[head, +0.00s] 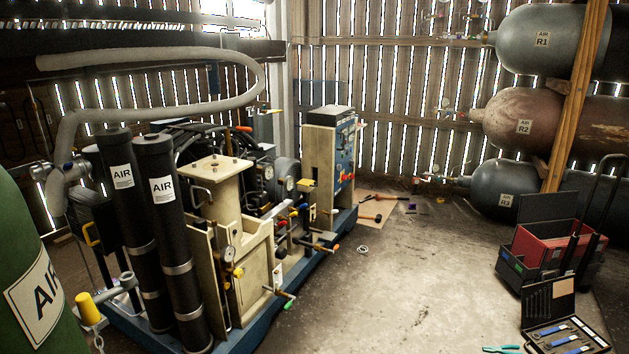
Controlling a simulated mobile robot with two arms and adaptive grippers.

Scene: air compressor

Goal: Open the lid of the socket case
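An open black case (570,335) lies on the floor at the lower right, with its lid (550,302) raised at the back. Blue-handled tools lie inside it. I cannot tell whether this is the socket case, and no other case is clearly recognisable as one. Neither of my grippers shows in the head view.
A red and black toolbox (543,248) stands behind the case. Pliers (502,349) lie left of it. The compressor (250,265) fills the left, with a green cylinder (25,270) in front. The concrete floor (400,280) between is mostly clear.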

